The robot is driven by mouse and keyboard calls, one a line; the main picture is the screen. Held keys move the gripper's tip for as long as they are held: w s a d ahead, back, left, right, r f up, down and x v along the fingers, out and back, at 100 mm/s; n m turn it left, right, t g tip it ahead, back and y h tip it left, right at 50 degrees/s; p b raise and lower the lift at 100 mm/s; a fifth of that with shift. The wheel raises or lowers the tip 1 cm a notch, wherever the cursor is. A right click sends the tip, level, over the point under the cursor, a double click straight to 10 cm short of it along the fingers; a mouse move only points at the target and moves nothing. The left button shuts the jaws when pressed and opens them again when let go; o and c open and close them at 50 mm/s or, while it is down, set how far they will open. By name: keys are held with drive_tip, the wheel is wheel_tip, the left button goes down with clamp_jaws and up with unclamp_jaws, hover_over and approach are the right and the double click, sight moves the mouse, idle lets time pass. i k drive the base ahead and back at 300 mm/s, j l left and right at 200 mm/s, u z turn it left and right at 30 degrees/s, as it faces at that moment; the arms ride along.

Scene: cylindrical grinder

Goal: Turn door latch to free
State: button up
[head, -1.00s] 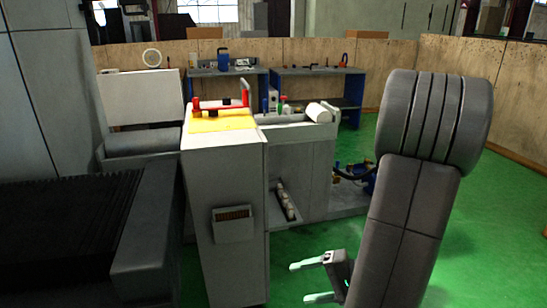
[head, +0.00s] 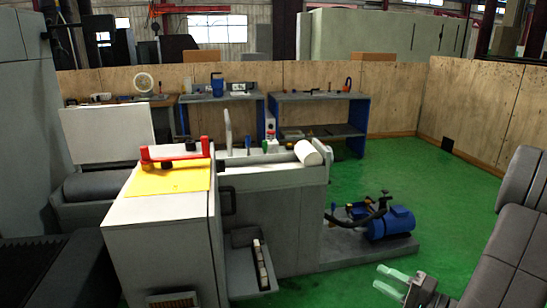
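No door latch can be made out for certain. A dark curved handle (head: 228,201) shows on the right side of the light grey cabinet (head: 165,245); I cannot tell whether it is the latch. My gripper (head: 377,279) is at the lower right, over the green floor, well apart from the cabinet. Its two pale fingers are spread with a gap between them, and nothing is held. My arm fills the right edge.
A blue pump (head: 390,222) stands on a grey base at the right. Workbenches (head: 318,97) line the wooden wall behind. Green floor (head: 430,185) is clear between pump and wall.

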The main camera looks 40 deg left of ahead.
sight(221, 164)
drive_tip(key=i+u, duration=0.3)
drive_tip(key=i, duration=0.2)
drive_tip(key=i+l+u, duration=0.1)
drive_tip(key=i+u, duration=0.2)
drive_tip(key=i, duration=0.2)
drive_tip(key=i+l+u, duration=0.2)
drive_tip(key=i+u, duration=0.15)
drive_tip(key=i+j+u, duration=0.6)
drive_tip(key=i, duration=0.25)
drive_tip(key=i+u, duration=0.25)
drive_tip(key=i, duration=0.2)
